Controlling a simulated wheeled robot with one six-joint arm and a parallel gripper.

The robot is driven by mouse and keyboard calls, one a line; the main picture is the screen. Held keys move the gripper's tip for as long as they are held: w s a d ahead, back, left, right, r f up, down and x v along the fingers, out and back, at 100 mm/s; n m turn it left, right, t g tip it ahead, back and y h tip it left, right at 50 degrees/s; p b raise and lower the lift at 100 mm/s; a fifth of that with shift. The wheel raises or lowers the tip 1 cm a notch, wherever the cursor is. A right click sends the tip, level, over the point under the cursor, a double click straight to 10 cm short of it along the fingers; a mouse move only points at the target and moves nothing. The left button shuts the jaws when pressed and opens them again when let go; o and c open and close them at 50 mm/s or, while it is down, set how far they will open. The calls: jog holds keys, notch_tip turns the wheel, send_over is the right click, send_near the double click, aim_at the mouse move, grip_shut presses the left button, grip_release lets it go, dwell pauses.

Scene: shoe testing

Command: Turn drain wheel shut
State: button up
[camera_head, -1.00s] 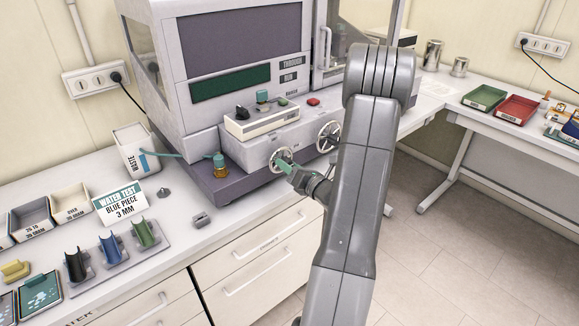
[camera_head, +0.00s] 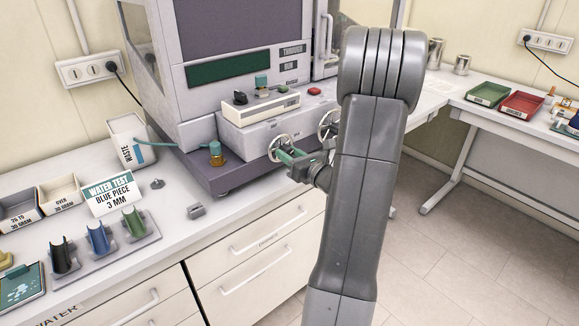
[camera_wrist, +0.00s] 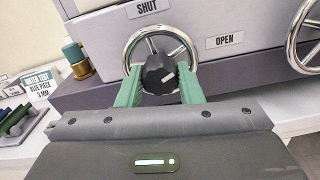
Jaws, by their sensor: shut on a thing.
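The drain wheel (camera_head: 281,147) is the left one of two chrome handwheels on the front of the grey machine. In the wrist view its chrome rim (camera_wrist: 132,42) surrounds a black knob-like hub (camera_wrist: 157,70) with a small white mark. A SHUT label (camera_wrist: 147,8) sits above the wheel and an OPEN label (camera_wrist: 224,41) to its right. My gripper (camera_head: 286,154) has its green fingers shut on the hub, one on each side; the same fingers frame it in the wrist view (camera_wrist: 160,82). The fingers hide the lower part of the rim.
A second handwheel (camera_head: 328,125) stands close to the right, partly behind my arm. A brass fitting with a green top (camera_head: 216,154) stands to the left. A WASTE container (camera_head: 131,140), a WATER TEST sign (camera_head: 110,193) and coloured holders (camera_head: 98,238) occupy the bench's left side.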

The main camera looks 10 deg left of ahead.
jog(key=n+b, duration=1.3)
jog(key=b, duration=0.5)
jog(key=shift+b, duration=0.4)
jog(key=o, duration=1)
jog(key=shift+d, duration=0.1)
jog(key=v, duration=1.3)
jog(key=shift+s+d, duration=0.25)
jog(key=shift+w+a, duration=0.1)
